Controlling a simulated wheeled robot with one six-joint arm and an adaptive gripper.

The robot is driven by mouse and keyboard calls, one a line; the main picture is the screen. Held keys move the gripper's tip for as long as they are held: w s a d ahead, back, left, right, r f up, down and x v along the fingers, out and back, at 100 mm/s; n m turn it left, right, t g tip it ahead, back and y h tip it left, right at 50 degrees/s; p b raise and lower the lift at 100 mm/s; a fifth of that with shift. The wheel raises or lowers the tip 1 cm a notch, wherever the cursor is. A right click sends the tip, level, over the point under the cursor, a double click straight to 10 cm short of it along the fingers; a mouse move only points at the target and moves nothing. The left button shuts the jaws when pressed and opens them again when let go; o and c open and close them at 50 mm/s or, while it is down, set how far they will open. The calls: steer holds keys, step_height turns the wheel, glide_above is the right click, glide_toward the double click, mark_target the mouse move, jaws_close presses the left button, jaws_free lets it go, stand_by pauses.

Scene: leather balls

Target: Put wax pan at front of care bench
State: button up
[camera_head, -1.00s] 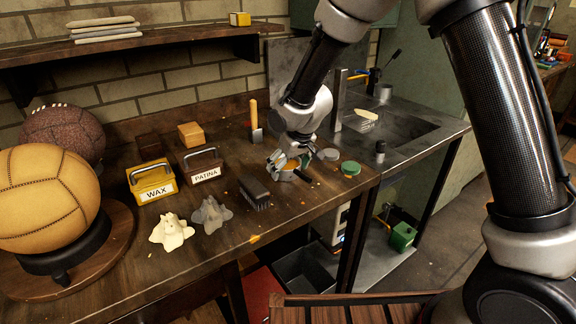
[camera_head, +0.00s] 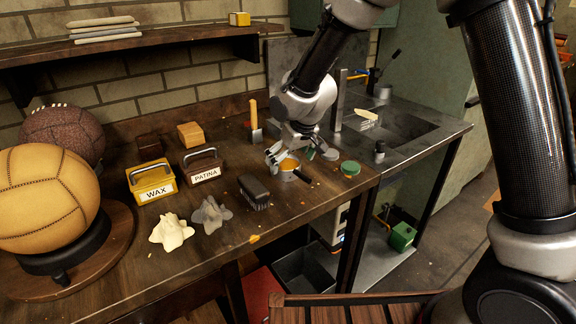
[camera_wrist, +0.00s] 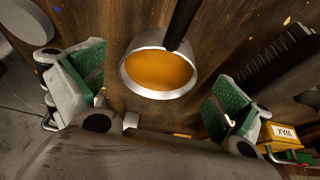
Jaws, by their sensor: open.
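The wax pan (camera_head: 288,168) is a small metal pan with orange wax and a dark handle, standing on the wooden care bench (camera_head: 215,245) near its right end. In the wrist view the pan (camera_wrist: 158,72) sits between and slightly beyond my spread green-padded fingers, its handle pointing to the top of the picture. My gripper (camera_head: 297,157) is open just behind and above the pan; the wrist view shows gaps between the pan and both fingers (camera_wrist: 155,88). The pan's far side is partly hidden by my gripper in the head view.
A dark brush (camera_head: 254,191) lies left of the pan, and a green-lidded tin (camera_head: 350,169) stands to its right. Wax (camera_head: 153,183) and patina (camera_head: 203,168) boxes, two cloths (camera_head: 171,232) and leather balls (camera_head: 45,200) occupy the left. The front edge strip is mostly clear.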

mark_target(297, 170)
steer(key=v, duration=0.9)
steer(key=s+d+r+m, duration=0.1)
steer(key=s+d+r, duration=0.15)
steer(key=d, duration=0.45)
steer(key=s+d+r+m+h, duration=0.1)
steer(key=s+d+r, duration=0.1)
steer(key=d+r, duration=0.3)
steer(key=s+d+r+m, duration=0.1)
steer(key=s+d+r, duration=0.1)
steer(key=d, duration=0.6)
steer(key=s+d+r+m, duration=0.1)
steer(key=s+d+m, duration=0.1)
steer(key=s+d, duration=0.4)
steer(key=s+d+r+m+h, duration=0.1)
steer(key=s+d, duration=0.6)
steer(key=s, duration=0.6)
steer(key=shift+d+m+h, duration=0.25)
steer(key=shift+m+h, duration=0.05)
steer(key=shift+m, duration=0.1)
